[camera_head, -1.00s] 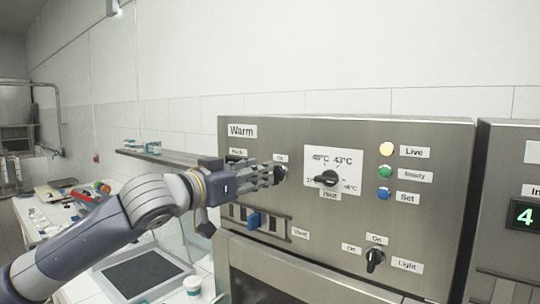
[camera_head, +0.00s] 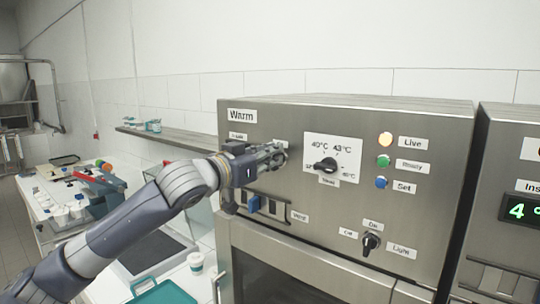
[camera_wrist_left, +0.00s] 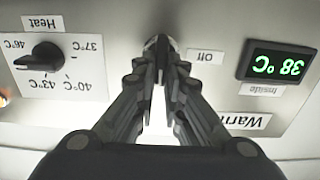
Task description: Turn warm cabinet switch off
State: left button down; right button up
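The warm cabinet (camera_head: 300,125), labelled Warm, fills the middle of the head view. Its switch is largely hidden by my left gripper (camera_head: 278,157) in the head view. In the left wrist view the switch's round dark knob (camera_wrist_left: 160,43) shows just past the fingertips, beside an upside-down Off label (camera_wrist_left: 207,57). The fingers of my left gripper (camera_wrist_left: 163,65) are close together at the tips and appear shut on the knob's handle. The handle's angle is hidden between the fingers. My right gripper is not in view.
The Heat knob (camera_head: 326,165) sits right of the switch, with orange, green and blue lamps (camera_head: 383,160) beyond. A Light knob (camera_head: 371,243) is below. A shelf (camera_head: 165,137) and a cluttered worktop (camera_head: 70,205) lie to the left. The inside display (camera_wrist_left: 277,64) reads 38°C.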

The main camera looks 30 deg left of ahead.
pick_arm(q)
jog(key=shift+n, duration=0.3)
jog(key=shift+a+f+n+p, duration=0.15)
jog(key=shift+a+f+n, duration=0.15)
jog(key=shift+n, duration=2.65)
jog(key=shift+a+f+n+p, duration=0.1)
jog(key=shift+a+f+n, duration=0.2)
jog(key=shift+n, duration=2.6)
jog(key=shift+a+f+n+p, duration=0.15)
jog(key=shift+a+f+n, duration=0.15)
jog(key=shift+n, duration=2.65)
jog(key=c, duration=1.7)
grip_release()
jog(key=shift+w, duration=0.1)
jog(key=s, duration=0.8)
jog(key=s+a, duration=0.1)
jog(key=s, duration=0.3)
